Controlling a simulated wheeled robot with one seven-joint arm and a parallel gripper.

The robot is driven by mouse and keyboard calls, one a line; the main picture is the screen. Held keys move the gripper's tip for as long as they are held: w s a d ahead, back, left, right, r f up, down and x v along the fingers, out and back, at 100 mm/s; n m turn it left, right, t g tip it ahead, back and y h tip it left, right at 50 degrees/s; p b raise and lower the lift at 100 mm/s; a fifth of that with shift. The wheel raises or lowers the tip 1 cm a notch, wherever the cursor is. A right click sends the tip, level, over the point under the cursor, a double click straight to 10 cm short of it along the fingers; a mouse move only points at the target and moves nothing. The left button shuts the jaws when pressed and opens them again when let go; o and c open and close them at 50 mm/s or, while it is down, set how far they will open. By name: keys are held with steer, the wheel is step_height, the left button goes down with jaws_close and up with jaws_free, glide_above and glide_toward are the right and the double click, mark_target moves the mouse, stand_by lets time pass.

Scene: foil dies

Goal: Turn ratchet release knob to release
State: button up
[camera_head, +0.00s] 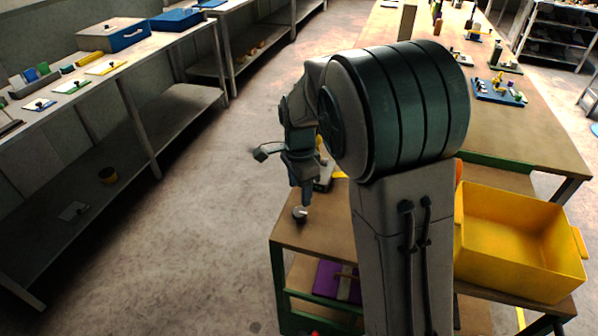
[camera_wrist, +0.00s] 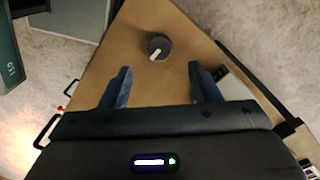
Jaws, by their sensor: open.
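The ratchet release knob (camera_wrist: 158,46) is a round dark grey knob with a pale pointer, set on the brown tabletop. In the wrist view its pointer aims down and slightly left. It also shows in the head view (camera_head: 300,213), near the left corner of the table. My gripper (camera_wrist: 160,80) is open and empty, with its two dark fingers apart. The knob lies ahead of the fingertips, roughly between their lines, and is not gripped. In the head view my gripper (camera_head: 306,200) hangs close to the knob; its fingers are hard to make out there.
A yellow bin (camera_head: 520,240) stands at the right of the table. A purple object (camera_head: 338,281) lies on the shelf below. A long workbench (camera_head: 60,98) with several small items runs along the left wall. Open floor (camera_head: 210,180) lies between.

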step_height(320, 180, up, 6)
steer(key=shift+f, duration=0.15)
stand_by(0.5)
